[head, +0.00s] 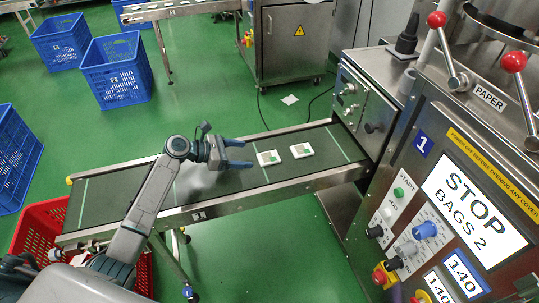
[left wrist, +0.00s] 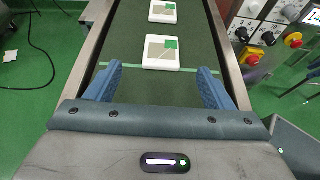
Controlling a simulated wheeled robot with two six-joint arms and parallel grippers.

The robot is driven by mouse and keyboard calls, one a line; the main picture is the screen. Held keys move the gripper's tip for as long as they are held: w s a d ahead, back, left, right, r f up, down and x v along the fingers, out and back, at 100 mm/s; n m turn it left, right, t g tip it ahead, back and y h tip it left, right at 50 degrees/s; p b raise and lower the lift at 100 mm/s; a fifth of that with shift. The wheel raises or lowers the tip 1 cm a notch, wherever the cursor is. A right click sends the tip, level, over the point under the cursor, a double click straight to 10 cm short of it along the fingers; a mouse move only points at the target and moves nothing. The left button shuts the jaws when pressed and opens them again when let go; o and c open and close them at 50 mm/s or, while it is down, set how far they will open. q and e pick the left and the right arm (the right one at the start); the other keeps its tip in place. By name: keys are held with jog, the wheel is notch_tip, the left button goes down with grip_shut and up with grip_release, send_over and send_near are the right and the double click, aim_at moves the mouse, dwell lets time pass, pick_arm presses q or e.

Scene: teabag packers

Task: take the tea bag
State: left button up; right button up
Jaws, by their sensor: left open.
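Two tea bags, flat white squares with a green and beige patch, lie on the dark green conveyor belt (head: 221,184). The nearer tea bag (head: 268,158) is just beyond my left gripper's fingertips, and the farther tea bag (head: 301,150) lies closer to the machine. My left gripper (head: 248,154) is open and empty over the belt. In the left wrist view, the nearer tea bag (left wrist: 162,53) sits ahead of and between the open blue fingers, and the other tea bag (left wrist: 163,12) is behind it. My right gripper is not in view.
The packing machine (head: 440,160) stands at the right, its screen (head: 474,210) reading "STOP BAGS 2". The belt has raised metal side rails (head: 255,191). A red crate (head: 38,224) stands under the belt's left end. Blue crates (head: 117,82) stand on the green floor behind.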

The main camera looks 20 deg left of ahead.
aim_at(269, 157)
pick_arm(q)
jog(key=shift+x, duration=0.75)
jog(key=shift+w+d+f, duration=0.35)
jog(key=shift+d, duration=0.15)
jog(key=x, duration=0.5)
jog(key=shift+s, duration=0.2)
jog(key=shift+r, duration=0.1)
jog(key=shift+c, duration=0.3)
jog(key=c, duration=1)
